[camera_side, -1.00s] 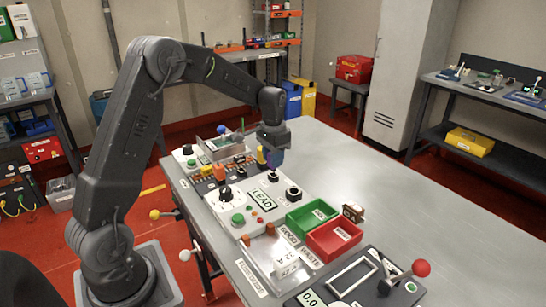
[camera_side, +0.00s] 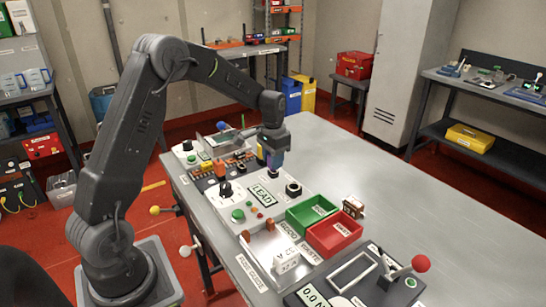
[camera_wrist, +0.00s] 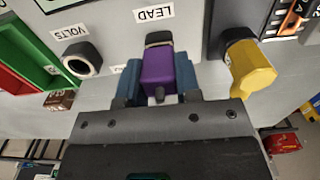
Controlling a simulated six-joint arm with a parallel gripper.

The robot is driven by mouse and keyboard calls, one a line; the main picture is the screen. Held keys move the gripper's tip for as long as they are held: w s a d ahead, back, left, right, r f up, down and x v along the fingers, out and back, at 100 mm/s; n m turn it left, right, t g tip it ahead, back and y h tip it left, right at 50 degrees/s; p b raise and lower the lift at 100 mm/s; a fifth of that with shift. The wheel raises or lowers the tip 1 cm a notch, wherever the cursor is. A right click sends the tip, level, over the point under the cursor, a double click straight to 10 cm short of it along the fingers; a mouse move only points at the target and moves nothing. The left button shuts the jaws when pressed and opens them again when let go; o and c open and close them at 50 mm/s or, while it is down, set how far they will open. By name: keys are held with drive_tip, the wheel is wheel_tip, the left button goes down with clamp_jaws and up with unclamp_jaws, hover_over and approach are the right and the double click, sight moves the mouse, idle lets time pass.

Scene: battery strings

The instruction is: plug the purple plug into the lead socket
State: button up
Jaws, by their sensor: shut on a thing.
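The purple plug (camera_wrist: 168,75) is between the blue fingers of my gripper (camera_wrist: 160,82), which is shut on it. In the wrist view the plug's front end meets the dark lead socket (camera_wrist: 158,40), under the LEAD label (camera_wrist: 154,14). The plug covers most of the socket, so I cannot tell how deep it sits. The socket is hidden there.
A yellow plug (camera_wrist: 250,70) stands close beside my gripper. The round VOLTS socket (camera_wrist: 82,60) is on the other side. The green bin (camera_side: 312,214) and red bin (camera_side: 335,234) are nearby. The bench at right (camera_side: 400,200) is mostly clear.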

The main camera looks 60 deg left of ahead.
drive_tip(key=shift+f, duration=0.45)
drive_tip(key=o, duration=1.1)
wheel_tip(320, 180, up, 14)
drive_tip(key=shift+f, duration=0.1)
drive_tip(key=s+d+r+t, duration=0.2)
drive_tip(key=s+d+r, duration=0.1)
drive_tip(key=s+d, duration=0.55)
drive_tip(key=s+d+r+t, duration=0.2)
drive_tip(key=s+d+r, duration=0.1)
drive_tip(key=s+d, duration=0.5)
drive_tip(key=shift+t, duration=0.8)
drive_tip(key=s+f, duration=0.1)
drive_tip(key=s, duration=0.2)
drive_tip(key=s+d+f, duration=0.1)
drive_tip(key=s, duration=0.1)
drive_tip(key=s+d+f, duration=0.1)
drive_tip(key=s, duration=0.2)
drive_tip(key=shift+s+f, duration=0.2)
drive_tip(key=shift+s, duration=0.15)
